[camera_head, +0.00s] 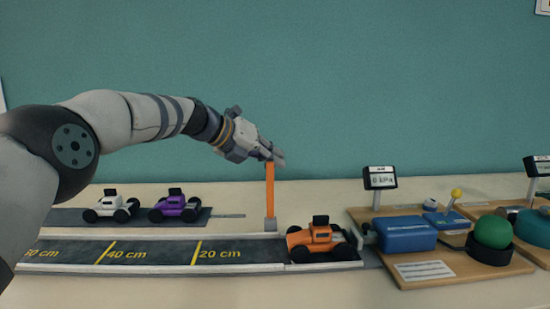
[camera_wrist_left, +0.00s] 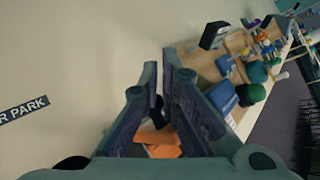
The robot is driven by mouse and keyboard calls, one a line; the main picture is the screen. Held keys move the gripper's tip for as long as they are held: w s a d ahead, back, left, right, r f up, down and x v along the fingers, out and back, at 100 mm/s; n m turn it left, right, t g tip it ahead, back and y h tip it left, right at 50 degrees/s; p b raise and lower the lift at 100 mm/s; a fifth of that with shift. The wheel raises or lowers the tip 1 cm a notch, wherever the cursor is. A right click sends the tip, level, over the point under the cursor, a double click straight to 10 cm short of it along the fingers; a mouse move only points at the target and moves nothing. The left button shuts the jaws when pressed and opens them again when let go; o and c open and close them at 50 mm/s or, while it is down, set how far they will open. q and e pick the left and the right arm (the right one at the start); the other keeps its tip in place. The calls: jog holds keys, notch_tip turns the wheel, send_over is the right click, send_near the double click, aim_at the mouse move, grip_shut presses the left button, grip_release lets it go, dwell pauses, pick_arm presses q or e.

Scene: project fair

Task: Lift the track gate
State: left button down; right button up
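The track gate is an orange bar (camera_head: 270,188) that stands upright from a small grey base (camera_head: 270,224) at the far edge of the dark track (camera_head: 150,250). My left gripper (camera_head: 279,158) reaches in from the left at the bar's top end, with its fingertips close to it. Contact is not clear. In the left wrist view my left gripper's fingers (camera_wrist_left: 160,78) have their tips close together with a narrow gap. My right gripper is not in view.
An orange car (camera_head: 316,241) sits on the track just right of the gate. A white car (camera_head: 110,208) and a purple car (camera_head: 174,208) stand behind the track. A wooden board (camera_head: 462,265) with a blue box (camera_head: 405,234) and green ball (camera_head: 493,231) is at right.

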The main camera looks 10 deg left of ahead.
aim_at(267, 171)
pick_arm(q)
jog(key=f, duration=0.1)
jog(key=a+f, duration=0.1)
jog(key=f, duration=0.1)
jog(key=shift+f+g, duration=0.1)
jog(key=shift+g, duration=0.2)
jog(key=c, duration=1.6)
grip_release()
jog(key=shift+s+a, duration=0.1)
jog(key=shift+o, duration=0.6)
jog(key=shift+a, duration=0.25)
jog(key=shift+d, duration=0.1)
jog(key=shift+d+r, duration=0.2)
jog(key=shift+d, duration=0.05)
jog(key=shift+r, duration=0.1)
jog(key=s+a+r, duration=0.3)
jog(key=a+r, duration=0.6)
jog(key=r, duration=0.1)
jog(key=shift+s+a+r+p, duration=0.15)
jog(key=shift+r+p, duration=0.15)
jog(key=shift+r, duration=0.05)
